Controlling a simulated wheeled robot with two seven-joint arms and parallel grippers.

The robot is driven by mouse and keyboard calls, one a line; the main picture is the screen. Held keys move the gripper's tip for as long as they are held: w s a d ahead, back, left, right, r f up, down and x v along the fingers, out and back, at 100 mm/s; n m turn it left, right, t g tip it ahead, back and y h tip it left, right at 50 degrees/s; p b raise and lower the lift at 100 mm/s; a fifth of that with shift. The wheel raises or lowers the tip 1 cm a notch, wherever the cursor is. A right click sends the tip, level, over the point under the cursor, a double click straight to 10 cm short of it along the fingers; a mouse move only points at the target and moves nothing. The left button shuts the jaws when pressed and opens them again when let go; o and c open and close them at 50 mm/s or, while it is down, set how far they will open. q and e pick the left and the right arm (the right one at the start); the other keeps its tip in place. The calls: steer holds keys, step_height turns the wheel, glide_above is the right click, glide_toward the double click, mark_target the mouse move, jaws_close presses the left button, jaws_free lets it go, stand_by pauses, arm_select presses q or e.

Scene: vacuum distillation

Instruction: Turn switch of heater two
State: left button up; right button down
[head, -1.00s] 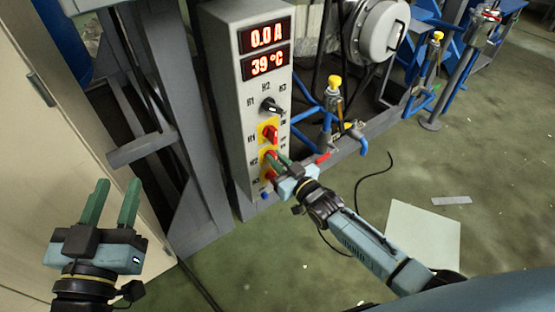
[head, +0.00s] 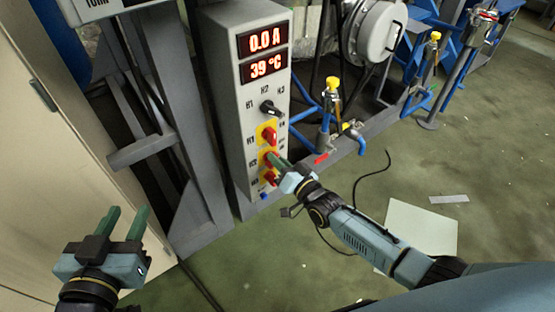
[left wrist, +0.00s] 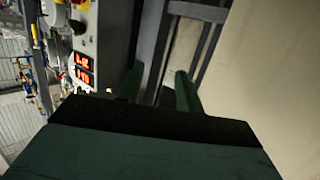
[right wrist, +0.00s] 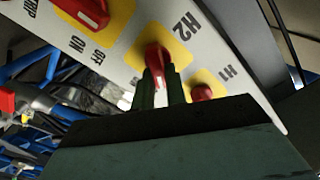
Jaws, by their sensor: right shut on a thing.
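The grey control box (head: 225,80) stands upright at the centre in the head view. Its red switches sit on yellow plates. The H2 switch (head: 269,157) is the middle one, also seen in the right wrist view as a red knob (right wrist: 154,57) beside the "H2" label. My right gripper (head: 277,162) is at this switch; in the right wrist view its green fingers (right wrist: 160,88) are shut on the red knob. The gripper hides part of the knob and its marks. My left gripper (head: 124,222) is open and empty at the lower left, away from the box.
The H1 switch (head: 267,135) is just above, and a black selector knob (head: 270,108) is higher up. The displays (head: 264,53) read 0.0 A and 39 °C. Blue pipes with a yellow-capped valve (head: 332,85) stand right of the box.

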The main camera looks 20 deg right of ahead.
arm_select(q)
step_height(320, 180, up, 11)
steer(key=s+d+t+h+b, duration=0.1)
steer(key=t+h+b, duration=0.1)
steer(key=t, duration=0.5)
steer(key=shift+s+d+f+h+b, duration=0.15)
steer(key=shift+d+h+b, duration=0.1)
steer(key=shift+h+b, duration=0.2)
arm_select(e)
steer(key=m, duration=0.7)
steer(key=f+m, duration=0.1)
steer(key=m, duration=0.2)
steer(key=shift+d+m, duration=0.25)
steer(key=shift+m, duration=0.15)
arm_select(q)
steer(key=shift+t, duration=0.3)
arm_select(e)
steer(key=c, duration=1.4)
jaws_free()
steer(key=shift+c, duration=0.2)
steer(key=shift+w, duration=0.1)
